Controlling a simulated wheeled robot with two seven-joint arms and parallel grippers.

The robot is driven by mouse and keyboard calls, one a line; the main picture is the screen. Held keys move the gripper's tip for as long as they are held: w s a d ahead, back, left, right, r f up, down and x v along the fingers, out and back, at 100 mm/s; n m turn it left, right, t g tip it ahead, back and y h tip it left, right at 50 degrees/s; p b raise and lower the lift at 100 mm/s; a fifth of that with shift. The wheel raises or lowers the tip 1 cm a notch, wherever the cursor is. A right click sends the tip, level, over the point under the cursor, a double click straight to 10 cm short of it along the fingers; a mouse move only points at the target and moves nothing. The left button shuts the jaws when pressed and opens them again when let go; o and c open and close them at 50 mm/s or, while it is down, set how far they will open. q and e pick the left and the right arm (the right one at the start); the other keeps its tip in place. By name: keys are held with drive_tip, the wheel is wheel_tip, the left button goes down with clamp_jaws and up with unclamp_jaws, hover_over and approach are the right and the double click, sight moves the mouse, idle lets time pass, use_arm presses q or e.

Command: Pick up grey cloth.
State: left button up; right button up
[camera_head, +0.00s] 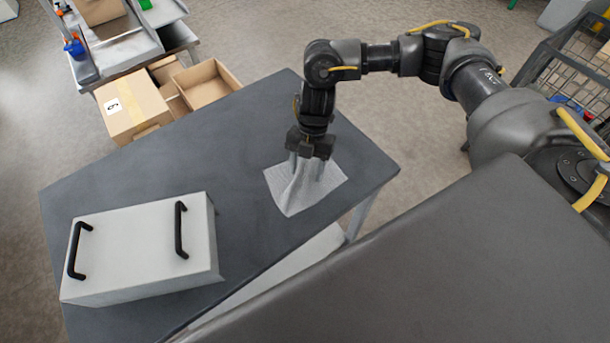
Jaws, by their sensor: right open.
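The grey cloth (290,199) lies on the dark grey table (150,170), near its right end. It looks light grey with a fine texture, and its middle is raised in a fold under my gripper. My right gripper (306,172) points down over the cloth with its fingers apart, one on each side of the fold. The fingertips reach down to the cloth; whether they touch it I cannot tell. My left gripper is not in view.
A light grey box with two black handles (150,262) stands on the table's left front part. Cardboard boxes (133,104) stand behind the table, beside a metal cart (130,52). A wire cage (575,70) is at the right. The table's middle is clear.

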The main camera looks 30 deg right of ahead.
clamp_jaws()
idle(0.5)
wheel_tip(320, 180, up, 12)
drive_tip(key=p, duration=1)
